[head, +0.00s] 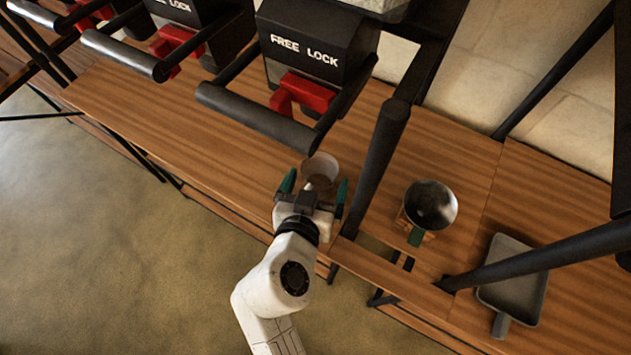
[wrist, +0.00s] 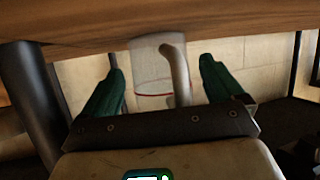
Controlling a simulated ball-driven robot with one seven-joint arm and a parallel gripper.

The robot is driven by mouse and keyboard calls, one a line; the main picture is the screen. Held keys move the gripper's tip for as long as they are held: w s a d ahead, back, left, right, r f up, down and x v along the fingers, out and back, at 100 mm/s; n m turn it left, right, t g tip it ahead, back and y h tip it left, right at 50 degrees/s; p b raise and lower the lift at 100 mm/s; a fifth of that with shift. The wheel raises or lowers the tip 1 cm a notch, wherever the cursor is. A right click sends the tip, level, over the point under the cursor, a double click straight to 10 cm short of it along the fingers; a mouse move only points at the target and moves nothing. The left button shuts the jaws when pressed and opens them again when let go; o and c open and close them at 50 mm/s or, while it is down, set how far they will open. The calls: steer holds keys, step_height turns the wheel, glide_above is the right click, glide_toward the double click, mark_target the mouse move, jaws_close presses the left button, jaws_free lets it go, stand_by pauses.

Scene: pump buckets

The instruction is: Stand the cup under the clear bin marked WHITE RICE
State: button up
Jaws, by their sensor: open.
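A clear cup (head: 321,163) stands at the wooden shelf's front part in the head view, just below and right of the nearest dispenser. In the wrist view the cup (wrist: 150,72) shows a red line around it and a pale handle facing me. My gripper (head: 315,184) is open, with its green fingers on either side of the cup. In the wrist view a gap shows between each finger and the cup. Clear bins stand above the black dispensers, mostly out of frame; no WHITE RICE label is visible.
The nearest dispenser (head: 317,55) reads FREE LOCK and has a red lever (head: 301,93) and a black bar (head: 255,117). A black post (head: 376,165) rises right of the cup. Wooden shelf (head: 150,105) at left is clear.

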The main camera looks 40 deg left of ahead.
steer(key=shift+r, duration=0.1)
steer(key=shift+s+r, duration=0.1)
steer(key=b+v, duration=0.1)
steer(key=v, duration=1)
steer(key=shift+s+d, duration=0.25)
steer(key=shift+s, duration=0.1)
